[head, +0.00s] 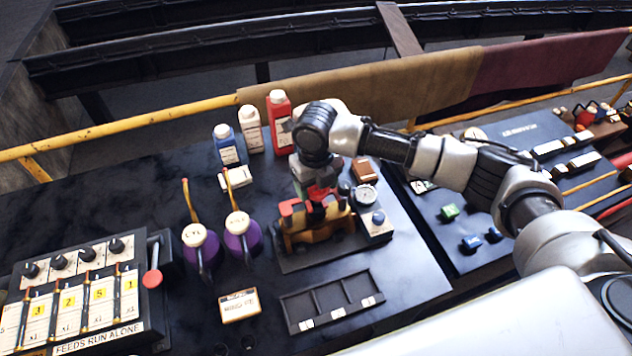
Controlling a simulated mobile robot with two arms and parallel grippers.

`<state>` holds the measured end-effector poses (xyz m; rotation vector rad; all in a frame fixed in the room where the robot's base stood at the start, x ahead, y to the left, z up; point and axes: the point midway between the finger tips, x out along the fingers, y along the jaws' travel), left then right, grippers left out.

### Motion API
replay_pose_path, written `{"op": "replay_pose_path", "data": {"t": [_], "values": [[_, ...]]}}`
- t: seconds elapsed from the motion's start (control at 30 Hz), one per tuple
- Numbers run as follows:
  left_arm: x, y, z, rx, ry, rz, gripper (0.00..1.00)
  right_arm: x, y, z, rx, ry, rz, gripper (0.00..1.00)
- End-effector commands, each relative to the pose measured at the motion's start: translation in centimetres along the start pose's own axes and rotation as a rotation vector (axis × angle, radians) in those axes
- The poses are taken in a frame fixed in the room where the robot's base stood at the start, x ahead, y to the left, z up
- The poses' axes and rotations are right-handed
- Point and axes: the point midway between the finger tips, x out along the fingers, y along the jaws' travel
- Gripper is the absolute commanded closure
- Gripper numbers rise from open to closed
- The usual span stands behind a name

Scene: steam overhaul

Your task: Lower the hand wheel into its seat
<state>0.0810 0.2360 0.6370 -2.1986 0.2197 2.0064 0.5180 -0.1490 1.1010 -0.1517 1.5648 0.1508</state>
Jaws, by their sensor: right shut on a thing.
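My right gripper (318,194) comes in from the right and points down over a brass-coloured fixture (322,236) on the dark bench. It is shut on a small red part, which seems to be the hand wheel; the fingers and wrist hide most of it. Red blocks (289,208) stand on the fixture close around the fingertips. The seat is hidden under the gripper, and I cannot tell whether the wheel touches it. My left gripper is not in view.
A gauge (365,196) stands right of the fixture, an empty divided tray (331,301) in front. Two purple oil cans (243,236) stand to the left; blue, white and red bottles (279,122) stand behind. A lever panel (75,300) is at the lower left.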

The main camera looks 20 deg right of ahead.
Motion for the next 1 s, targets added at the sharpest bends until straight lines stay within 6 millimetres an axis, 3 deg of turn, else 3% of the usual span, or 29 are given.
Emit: {"op": "replay_pose_path", "data": {"t": [1.0], "values": [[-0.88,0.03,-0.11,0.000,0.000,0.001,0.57,0.03,0.02,-0.01,0.000,0.000,0.000,0.70]]}}
